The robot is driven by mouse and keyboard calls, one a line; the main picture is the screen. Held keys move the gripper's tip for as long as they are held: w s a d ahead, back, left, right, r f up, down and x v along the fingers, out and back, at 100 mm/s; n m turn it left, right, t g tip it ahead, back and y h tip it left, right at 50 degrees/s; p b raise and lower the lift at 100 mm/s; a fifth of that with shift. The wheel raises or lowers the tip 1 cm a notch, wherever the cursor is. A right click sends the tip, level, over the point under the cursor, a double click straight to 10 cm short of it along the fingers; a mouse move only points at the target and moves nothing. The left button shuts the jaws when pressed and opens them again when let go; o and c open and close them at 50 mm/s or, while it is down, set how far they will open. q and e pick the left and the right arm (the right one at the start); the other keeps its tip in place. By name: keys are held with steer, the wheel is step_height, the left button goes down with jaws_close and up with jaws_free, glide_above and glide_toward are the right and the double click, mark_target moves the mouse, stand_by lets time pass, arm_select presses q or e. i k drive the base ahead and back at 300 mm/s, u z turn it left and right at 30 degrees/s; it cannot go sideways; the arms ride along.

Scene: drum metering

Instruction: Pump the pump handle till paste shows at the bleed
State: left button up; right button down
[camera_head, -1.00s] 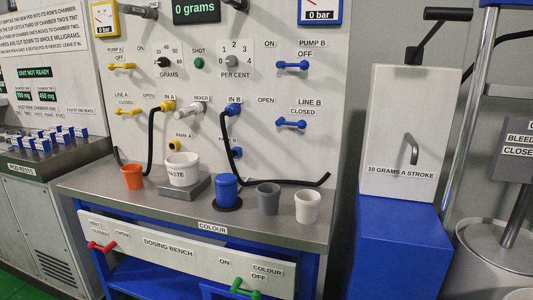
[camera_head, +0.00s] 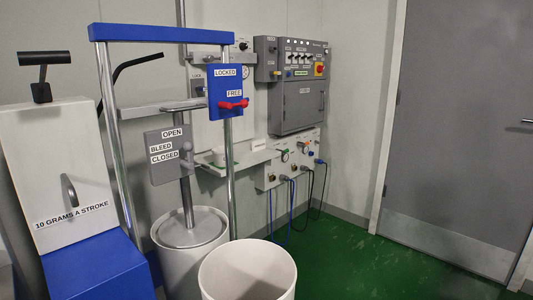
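A black pump handle (camera_head: 46,60) with a crossbar stands on top of a white box (camera_head: 55,165) labelled "10 GRAMS A STROKE", at the left. The knob's exact setting is hard to tell. No paste is visible at the bleed. Neither of my grippers is in view.
A blue-topped frame (camera_head: 165,34) stands over a white drum (camera_head: 190,262). Its blue plate (camera_head: 225,90) reads LOCKED and FREE, with a red lever near FREE. An open white bin (camera_head: 248,275) stands in front. Green floor (camera_head: 355,255) is clear toward the grey door (camera_head: 460,130).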

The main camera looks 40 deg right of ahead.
mark_target(41, 91)
steer(key=z, duration=0.15)
steer(key=k, duration=1.35)
steer(key=z, duration=0.25)
steer(key=i, duration=0.4)
steer(key=z, duration=0.9)
steer(key=i, duration=0.95)
steer(key=u, duration=0.6)
steer(key=i, duration=0.6)
steer(key=u, duration=0.55)
